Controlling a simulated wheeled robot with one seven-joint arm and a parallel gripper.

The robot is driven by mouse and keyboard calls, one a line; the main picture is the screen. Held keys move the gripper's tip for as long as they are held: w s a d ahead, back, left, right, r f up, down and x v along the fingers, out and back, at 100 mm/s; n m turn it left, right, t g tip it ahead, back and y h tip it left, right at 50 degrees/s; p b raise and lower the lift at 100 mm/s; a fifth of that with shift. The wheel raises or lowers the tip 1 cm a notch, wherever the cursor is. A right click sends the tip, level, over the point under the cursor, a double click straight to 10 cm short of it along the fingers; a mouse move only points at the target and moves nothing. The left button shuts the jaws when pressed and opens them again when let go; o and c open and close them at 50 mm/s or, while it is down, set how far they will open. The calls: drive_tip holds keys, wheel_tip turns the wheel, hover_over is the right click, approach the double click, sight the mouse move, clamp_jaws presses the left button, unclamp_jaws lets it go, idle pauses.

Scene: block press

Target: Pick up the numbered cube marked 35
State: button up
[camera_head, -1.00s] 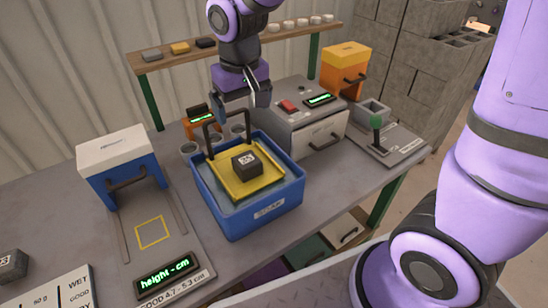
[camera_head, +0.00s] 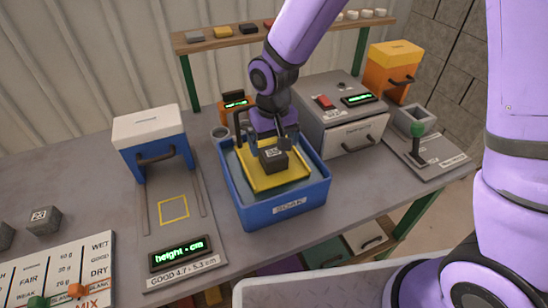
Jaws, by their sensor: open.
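A dark grey cube (camera_head: 274,161) sits on the yellow tray (camera_head: 262,185) inside the blue soak tub (camera_head: 272,213). Its top carries a white label that looks like 35, though small. My gripper (camera_head: 273,144) is down at the cube's far side, open, with its fingers close to the cube. I cannot tell whether they touch or straddle it. Another grey cube (camera_head: 42,220) with a white label too small to read stands on the table at the left.
The black tray handle (camera_head: 239,126) rises beside my gripper. A blue and white height gauge (camera_head: 152,145) stands left of the tub, a grey drawer unit (camera_head: 345,132) right of it. A shelf (camera_head: 225,44) runs behind. Table between the left cube and gauge is clear.

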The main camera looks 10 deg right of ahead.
sight(274, 153)
drive_tip(key=shift+s+f, duration=0.2)
drive_tip(key=shift+f, duration=2.35)
drive_tip(key=c, duration=1.4)
drive_tip(key=shift+o, duration=0.2)
